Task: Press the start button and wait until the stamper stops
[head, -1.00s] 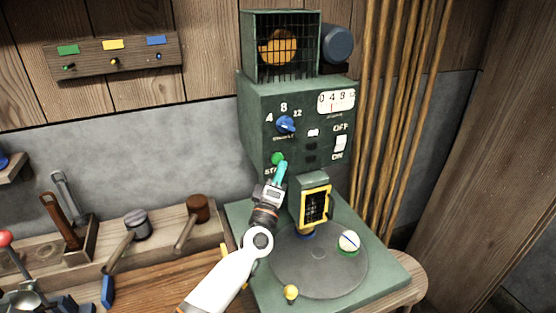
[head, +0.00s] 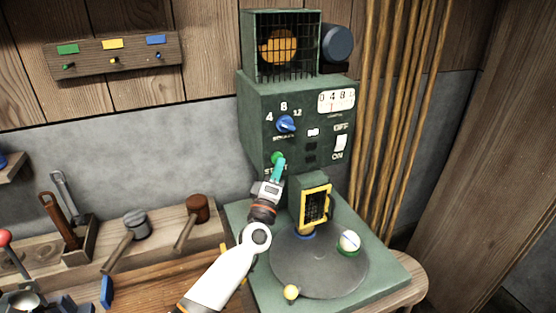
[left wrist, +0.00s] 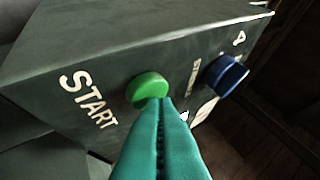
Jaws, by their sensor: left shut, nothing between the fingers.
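The green start button (head: 278,158) sits on the front of the dark green stamper machine (head: 262,105), above the partly covered word START. It also shows in the left wrist view (left wrist: 148,90). My left gripper (head: 280,162) has teal fingers, shut and empty, with the tips right at the button. In the left wrist view the fingertips (left wrist: 166,103) overlap the button's lower right edge; I cannot tell whether they touch it. The stamper head (head: 315,205) with its yellow-framed window stands over a round dark plate (head: 318,275). My right gripper is not in view.
A blue knob (head: 285,124) marked 4, 8, 12 is above the button. A white OFF/ON switch (head: 341,144) is to the right. A white-and-green round piece (head: 349,242) sits on the plate. Mallets (head: 197,210) lie on the bench at left.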

